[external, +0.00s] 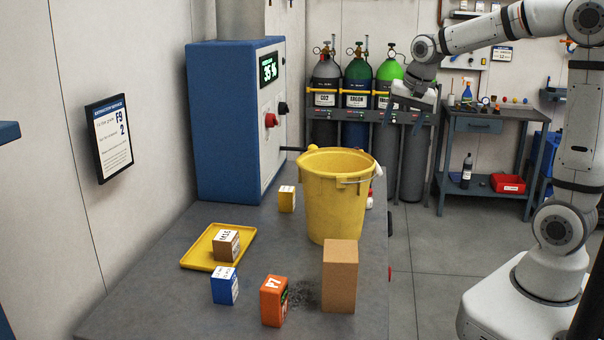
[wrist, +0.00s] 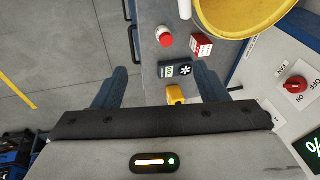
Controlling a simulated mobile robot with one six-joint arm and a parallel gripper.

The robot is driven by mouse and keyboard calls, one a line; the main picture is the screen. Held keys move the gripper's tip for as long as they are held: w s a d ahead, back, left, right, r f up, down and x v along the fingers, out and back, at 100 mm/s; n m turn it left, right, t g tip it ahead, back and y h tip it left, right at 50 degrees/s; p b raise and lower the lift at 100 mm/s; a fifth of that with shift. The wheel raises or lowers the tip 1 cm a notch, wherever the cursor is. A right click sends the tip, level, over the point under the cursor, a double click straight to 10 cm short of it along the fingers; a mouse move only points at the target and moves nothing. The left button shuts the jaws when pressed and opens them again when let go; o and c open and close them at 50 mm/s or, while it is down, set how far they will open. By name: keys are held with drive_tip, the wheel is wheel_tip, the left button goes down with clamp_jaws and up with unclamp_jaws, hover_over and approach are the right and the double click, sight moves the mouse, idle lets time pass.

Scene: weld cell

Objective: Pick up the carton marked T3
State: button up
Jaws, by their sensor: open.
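I cannot read T3 on any carton. In the wrist view a small red-and-white carton (wrist: 202,46) lies beside the yellow bucket (wrist: 236,32); its marking is too small to read. My gripper (wrist: 162,78) is open and empty, its fingers spread above the table edge. In the external view my gripper (external: 402,113) hangs in the air beyond the yellow bucket (external: 334,210), in front of the gas cylinders. The bucket largely hides the table behind it; only a bit of red and white (external: 369,201) shows at its right side.
An orange carton (external: 273,301), a blue carton (external: 224,286), a tall brown box (external: 340,276) and a yellow carton (external: 287,199) stand on the table. A brown carton (external: 226,245) sits on a yellow tray (external: 197,260).

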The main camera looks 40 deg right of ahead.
drive_tip(key=w+a+f+m+b, duration=0.1)
drive_tip(key=w+a+f+m, duration=0.15)
drive_tip(key=w, duration=0.35)
drive_tip(key=w+a+f+m+b, duration=0.1)
drive_tip(key=w+f+m, duration=0.15)
drive_tip(key=w, duration=0.25)
drive_tip(key=m+y, duration=0.3)
drive_tip(key=m, duration=1)
hover_over(287, 189)
drive_tip(key=s+d, duration=0.1)
wheel_tip(287, 189, down, 8)
drive_tip(key=r, duration=0.1)
drive_tip(key=shift+g, duration=0.3)
drive_tip(key=f+p, duration=0.2)
drive_tip(key=f, duration=0.5)
drive_tip(key=shift+d+f, duration=0.1)
drive_tip(key=shift+d, duration=0.1)
drive_tip(key=shift+p+x, duration=0.55)
drive_tip(key=shift+x, duration=2.05)
drive_tip(key=shift+c, duration=0.4)
drive_tip(key=c, duration=1)
